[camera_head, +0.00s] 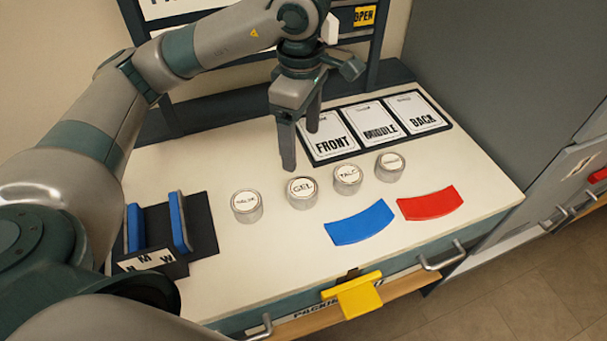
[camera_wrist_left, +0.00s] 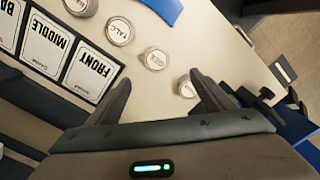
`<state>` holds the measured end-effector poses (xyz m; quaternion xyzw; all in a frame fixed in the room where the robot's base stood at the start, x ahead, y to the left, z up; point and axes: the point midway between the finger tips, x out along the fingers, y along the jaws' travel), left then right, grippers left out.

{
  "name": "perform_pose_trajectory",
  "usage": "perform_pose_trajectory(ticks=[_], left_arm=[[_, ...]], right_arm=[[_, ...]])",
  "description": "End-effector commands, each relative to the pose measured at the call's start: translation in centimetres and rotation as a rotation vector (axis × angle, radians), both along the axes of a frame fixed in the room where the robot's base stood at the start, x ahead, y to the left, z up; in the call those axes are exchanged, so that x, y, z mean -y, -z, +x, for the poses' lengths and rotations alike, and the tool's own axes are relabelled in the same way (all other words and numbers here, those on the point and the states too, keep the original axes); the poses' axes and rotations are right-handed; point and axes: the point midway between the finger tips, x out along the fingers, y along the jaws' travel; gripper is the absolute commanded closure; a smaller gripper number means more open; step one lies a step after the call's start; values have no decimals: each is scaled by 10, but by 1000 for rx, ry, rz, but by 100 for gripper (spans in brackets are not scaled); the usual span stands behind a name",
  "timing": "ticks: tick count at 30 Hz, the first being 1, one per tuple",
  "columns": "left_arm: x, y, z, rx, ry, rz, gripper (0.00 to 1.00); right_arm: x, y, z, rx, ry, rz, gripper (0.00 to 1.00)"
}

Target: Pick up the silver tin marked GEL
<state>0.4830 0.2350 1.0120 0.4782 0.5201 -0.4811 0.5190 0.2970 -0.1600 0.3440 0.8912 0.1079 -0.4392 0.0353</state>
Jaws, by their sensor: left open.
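The silver tin marked GEL (camera_head: 302,192) stands upright on the cream worktop, second from the left in a row of similar tins. In the left wrist view the GEL tin (camera_wrist_left: 156,59) lies ahead of the fingers, between their directions and apart from them. My left gripper (camera_head: 301,150) points down behind the tin row, above the worktop, with its fingers apart and nothing between them. Its fingers (camera_wrist_left: 165,95) also show spread in the left wrist view. My right gripper does not show in either view.
Other tins flank it: one (camera_head: 246,206) at left, TALC (camera_head: 347,178) and another (camera_head: 390,166) at right. A blue pad (camera_head: 360,222) and red pad (camera_head: 430,203) lie in front. A FRONT, MIDDLE, BACK board (camera_head: 375,155) lies behind. A dark holder with blue plates (camera_head: 179,222) stands left.

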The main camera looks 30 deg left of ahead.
Motion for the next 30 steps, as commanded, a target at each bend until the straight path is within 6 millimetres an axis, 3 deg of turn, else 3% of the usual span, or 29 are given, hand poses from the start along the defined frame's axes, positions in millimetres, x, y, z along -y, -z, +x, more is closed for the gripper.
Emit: perform_pose_trajectory(ticks=[10, 17, 23, 30], left_arm=[[0, 0, 0, 1, 0, 1, 24], [0, 6, 0, -1, 0, 1, 24], [0, 29, -1, -4, -1, 2, 24], [0, 72, -1, -5, 0, 1, 24]], right_arm=[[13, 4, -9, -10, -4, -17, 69], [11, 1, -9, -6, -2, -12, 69], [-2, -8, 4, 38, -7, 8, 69], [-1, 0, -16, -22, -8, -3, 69]])
